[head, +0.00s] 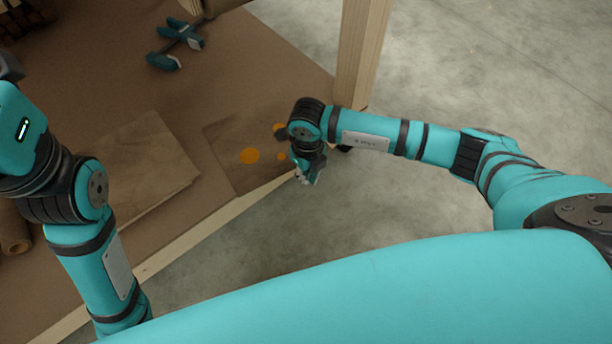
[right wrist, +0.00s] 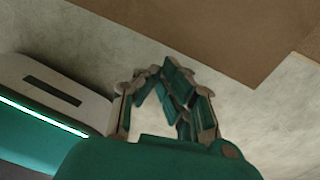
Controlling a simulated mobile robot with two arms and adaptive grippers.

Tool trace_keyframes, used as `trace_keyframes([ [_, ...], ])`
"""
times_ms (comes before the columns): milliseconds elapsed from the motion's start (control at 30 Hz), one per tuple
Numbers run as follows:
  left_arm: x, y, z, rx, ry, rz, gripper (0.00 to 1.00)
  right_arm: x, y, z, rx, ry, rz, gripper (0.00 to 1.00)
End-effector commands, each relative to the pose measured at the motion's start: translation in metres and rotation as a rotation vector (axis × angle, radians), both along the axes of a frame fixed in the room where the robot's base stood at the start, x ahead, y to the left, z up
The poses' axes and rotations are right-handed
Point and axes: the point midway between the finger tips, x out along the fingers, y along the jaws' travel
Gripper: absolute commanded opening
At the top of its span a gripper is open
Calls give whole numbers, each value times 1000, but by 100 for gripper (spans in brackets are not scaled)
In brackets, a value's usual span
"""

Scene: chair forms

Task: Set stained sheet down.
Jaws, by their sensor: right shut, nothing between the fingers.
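The stained sheet (head: 222,150) is a thin brown wood sheet with several orange spots. It lies flat on the brown work surface near its front edge, and my right arm covers its right end in the head view. My right gripper (head: 308,179) is just right of the sheet, beyond the table edge in the picture, pointing down over the floor. In the right wrist view its fingers (right wrist: 165,80) come together at the tips with nothing between them. The sheet does not show in that view. My left arm reaches in from the left, but its gripper is out of the picture.
A plain board or stack of sheets (head: 140,180) lies left of the stained sheet. Teal-handled clamps (head: 178,43) lie farther back. A wooden post (head: 358,50) rises at the table's right corner. A brown roll (head: 14,235) is at far left. Concrete floor is open at right.

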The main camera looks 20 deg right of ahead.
Motion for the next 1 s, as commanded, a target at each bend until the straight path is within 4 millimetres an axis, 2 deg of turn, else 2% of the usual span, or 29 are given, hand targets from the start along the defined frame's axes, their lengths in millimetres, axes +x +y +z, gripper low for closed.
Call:
trace_keyframes([
  [100, -2, 0, 1, 1, -10, 0, 40, 6, 2, 0, 0, -1, -1, 0],
  [433, -2, 0, 2, 1, -12, 0, 40, 6, 2, 1, 0, -1, -1, 0],
  [700, -3, -2, 1, 6, -23, 2, 40, 36, 13, 0, 1, -2, -2, 0],
  [1000, -7, -1, 7, 4, -41, 2, 40, 39, 14, 1, 0, 0, 0, 0],
])
